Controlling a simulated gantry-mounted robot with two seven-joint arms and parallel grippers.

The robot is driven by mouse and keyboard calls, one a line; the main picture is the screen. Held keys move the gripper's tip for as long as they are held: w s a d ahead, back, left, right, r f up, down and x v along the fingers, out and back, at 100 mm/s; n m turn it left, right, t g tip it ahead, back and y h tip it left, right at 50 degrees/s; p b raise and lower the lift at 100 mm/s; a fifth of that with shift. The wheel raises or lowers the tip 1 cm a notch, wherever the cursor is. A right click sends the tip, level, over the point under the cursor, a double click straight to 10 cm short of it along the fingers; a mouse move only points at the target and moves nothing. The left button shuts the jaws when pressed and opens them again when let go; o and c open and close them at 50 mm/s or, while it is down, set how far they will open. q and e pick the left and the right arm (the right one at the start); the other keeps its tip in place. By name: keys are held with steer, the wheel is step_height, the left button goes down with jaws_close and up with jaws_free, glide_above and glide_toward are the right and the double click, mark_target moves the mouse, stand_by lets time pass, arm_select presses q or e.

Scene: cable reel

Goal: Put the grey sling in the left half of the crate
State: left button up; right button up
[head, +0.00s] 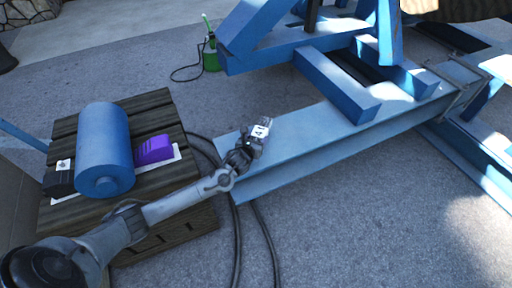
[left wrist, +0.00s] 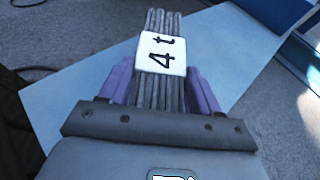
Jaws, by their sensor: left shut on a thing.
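The grey sling (left wrist: 166,95) is a short bundle of grey strands with a white "4 t" label. My left gripper (left wrist: 160,84) is shut on it, with a purple finger on each side. In the head view, the sling (head: 264,128) and my left gripper (head: 246,150) show over the near end of the pale blue beam. I cannot tell whether the sling touches the beam. No open crate shows clearly; a brown panel (head: 14,180) at the left edge may be part of one. My right gripper is not in view.
A wooden stand (head: 160,108) at left carries a blue cylinder (head: 104,145), a purple block (head: 154,150) and a dark box (head: 60,180). The blue steel frame (head: 330,145) fills the right. Black cables (head: 237,225) lie on the grey floor. A green canister (head: 211,57) stands behind.

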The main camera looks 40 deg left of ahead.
arm_select(q)
steer(key=shift+f+b, duration=1.35)
steer(key=shift+f, duration=0.5)
steer(key=o, duration=1.6)
steer(key=shift+f, duration=0.1)
steer(key=shift+c, duration=0.2)
